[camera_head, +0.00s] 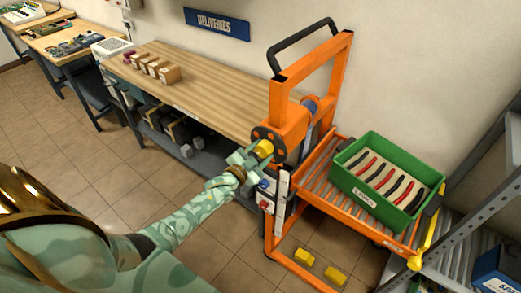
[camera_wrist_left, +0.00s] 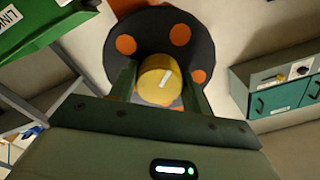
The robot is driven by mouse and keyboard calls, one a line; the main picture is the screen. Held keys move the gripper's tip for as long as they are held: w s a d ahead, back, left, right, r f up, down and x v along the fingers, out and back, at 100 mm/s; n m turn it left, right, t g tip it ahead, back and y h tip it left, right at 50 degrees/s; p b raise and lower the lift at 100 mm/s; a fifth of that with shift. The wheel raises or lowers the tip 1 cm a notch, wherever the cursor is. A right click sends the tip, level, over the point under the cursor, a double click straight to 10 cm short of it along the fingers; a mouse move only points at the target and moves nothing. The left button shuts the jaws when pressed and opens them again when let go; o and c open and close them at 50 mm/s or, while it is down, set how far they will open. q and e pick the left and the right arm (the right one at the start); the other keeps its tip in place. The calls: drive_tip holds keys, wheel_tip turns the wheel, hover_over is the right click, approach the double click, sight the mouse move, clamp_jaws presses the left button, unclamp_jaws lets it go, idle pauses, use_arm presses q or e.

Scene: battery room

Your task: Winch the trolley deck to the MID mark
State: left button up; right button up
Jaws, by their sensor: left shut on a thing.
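The orange trolley (camera_head: 351,47) stands right of the workbench, with a dark winch wheel (camera_head: 270,134) on its mast. The wheel also shows in the left wrist view (camera_wrist_left: 125,67), black with orange round spots. My left gripper (camera_head: 257,153) is shut on the wheel's yellow knob (camera_head: 265,147), which sits between its fingers in the left wrist view (camera_wrist_left: 158,80). The roller deck (camera_head: 327,178) carries a green crate (camera_head: 375,200) of red and black strips. A pale upright strip (camera_head: 283,188) is by the mast; any MID mark is too small to read. My right gripper is out of view.
A wooden workbench (camera_head: 200,92) with small boxes (camera_head: 158,69) runs along the wall to the left. A grey rack (camera_head: 480,185) stands close at the right. Yellow blocks (camera_head: 335,275) are at the trolley's base. Tiled floor at left is open.

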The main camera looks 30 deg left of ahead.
use_arm(q)
drive_tip(key=n+p, duration=0.1)
drive_tip(key=n, duration=0.4)
drive_tip(key=shift+f, duration=0.1)
drive_tip(key=shift+s+d+n+p, duration=0.15)
drive_tip(key=shift+n+p, duration=0.3)
drive_tip(key=shift+n, duration=1.95)
drive_tip(key=o, duration=1)
drive_tip(key=s, duration=0.5)
drive_tip(key=s+p, duration=0.1)
drive_tip(key=s, duration=0.4)
drive_tip(key=s+a, duration=0.1)
drive_tip(key=s, duration=0.5)
drive_tip(key=shift+a+p, duration=0.1)
drive_tip(key=shift+p, duration=0.2)
